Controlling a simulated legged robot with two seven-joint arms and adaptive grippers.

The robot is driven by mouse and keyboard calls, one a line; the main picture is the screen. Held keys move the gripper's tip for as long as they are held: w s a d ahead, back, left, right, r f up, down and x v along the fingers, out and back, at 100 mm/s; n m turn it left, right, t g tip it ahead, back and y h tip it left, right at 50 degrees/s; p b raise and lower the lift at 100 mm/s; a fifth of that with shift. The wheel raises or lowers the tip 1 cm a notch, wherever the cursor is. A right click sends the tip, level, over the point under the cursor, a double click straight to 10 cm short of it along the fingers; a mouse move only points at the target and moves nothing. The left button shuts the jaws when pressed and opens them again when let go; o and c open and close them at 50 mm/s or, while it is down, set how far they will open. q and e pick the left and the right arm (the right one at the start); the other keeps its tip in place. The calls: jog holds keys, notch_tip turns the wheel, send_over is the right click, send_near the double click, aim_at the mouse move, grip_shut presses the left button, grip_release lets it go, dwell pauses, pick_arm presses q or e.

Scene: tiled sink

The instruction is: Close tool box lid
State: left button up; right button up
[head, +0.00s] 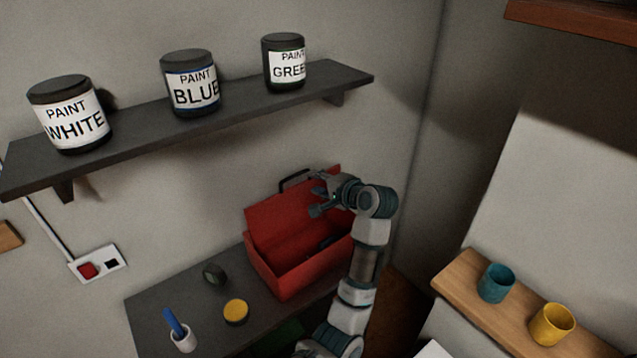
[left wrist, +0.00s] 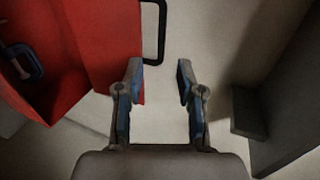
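The red tool box (head: 283,270) stands on the dark counter with its lid (head: 268,219) swung up and open, leaning back toward the wall. A dark handle (head: 293,181) sits at the lid's top edge. My left gripper (head: 315,200) is in front of the raised lid near its upper right part. In the left wrist view my left gripper (left wrist: 160,80) is open, its two blue-padded fingers apart. The red lid (left wrist: 105,35) is beside the left finger, with the handle (left wrist: 154,40) just ahead. Whether the finger touches the lid I cannot tell. My right gripper is not in view.
On the dark counter (head: 150,305) are a yellow-topped jar (head: 236,312), a dark round lid (head: 214,273) and a white cup (head: 183,340). A dark shelf (head: 140,135) with paint cans hangs above. A teal cup (head: 496,284) and yellow cup (head: 552,325) stand at right.

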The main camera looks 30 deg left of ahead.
aim_at(297, 176)
pick_arm(q)
jog(key=p+x, duration=0.1)
jog(key=x, duration=0.4)
jog(key=shift+a+p, duration=0.3)
jog(key=shift+p, duration=0.05)
jog(key=b+x, duration=0.2)
jog(key=x, duration=0.2)
jog(key=shift+a+f, duration=0.1)
jog(key=shift+f, duration=0.15)
jog(key=shift+w+a+f+b, duration=0.1)
jog(key=shift+w+a+b, duration=0.15)
jog(key=shift+a+b, duration=0.25)
jog(key=shift+a, duration=0.1)
jog(key=shift+c, duration=0.3)
